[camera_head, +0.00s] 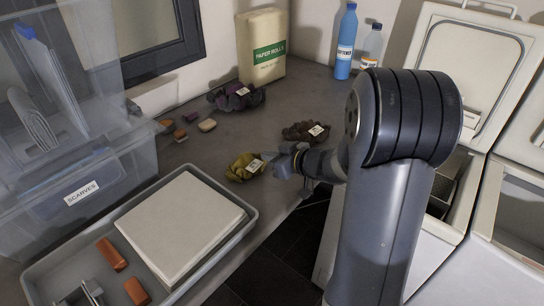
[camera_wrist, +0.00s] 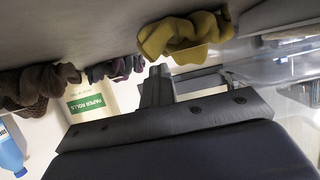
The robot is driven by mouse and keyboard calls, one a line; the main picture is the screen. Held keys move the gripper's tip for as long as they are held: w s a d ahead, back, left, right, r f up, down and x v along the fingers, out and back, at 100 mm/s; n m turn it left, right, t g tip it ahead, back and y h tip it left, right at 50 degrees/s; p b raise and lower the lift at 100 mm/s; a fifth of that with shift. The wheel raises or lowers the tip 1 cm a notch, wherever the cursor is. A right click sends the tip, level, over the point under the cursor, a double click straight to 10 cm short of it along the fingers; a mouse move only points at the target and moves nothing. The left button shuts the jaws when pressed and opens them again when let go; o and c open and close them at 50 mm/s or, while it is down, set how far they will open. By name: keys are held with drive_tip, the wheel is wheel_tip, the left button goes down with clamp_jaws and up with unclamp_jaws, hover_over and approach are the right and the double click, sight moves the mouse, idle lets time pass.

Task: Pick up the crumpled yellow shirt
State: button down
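The crumpled yellow shirt (camera_head: 239,169) lies on the grey counter in the head view, with a white tag on its right side. In the wrist view the yellow shirt (camera_wrist: 184,34) shows at the top, just beyond my gripper. My gripper (camera_head: 279,163) is close to the right of the shirt, low over the counter near its front edge. The wrist view shows the gripper's dark fingers (camera_wrist: 157,88) below the shirt in the picture. I see no cloth between them, but their spacing is unclear. The shirt looks apart from the gripper or barely touching; I cannot tell which.
A dark brown crumpled cloth (camera_head: 302,132) and a purple one (camera_head: 236,97) lie behind. A grey tray (camera_head: 252,211) with a white slab stands in front left. Clear bins (camera_head: 100,160) stand left, paper rolls (camera_head: 262,48) and bottles at the back, open toploaders right.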

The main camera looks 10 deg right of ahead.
wheel_tip(320, 180, up, 8)
drive_tip(key=p, duration=0.2)
drive_tip(key=shift+d, duration=0.1)
drive_tip(key=c, duration=2.1)
unclamp_jaws()
drive_tip(key=shift+c, duration=0.2)
drive_tip(key=o, duration=1.7)
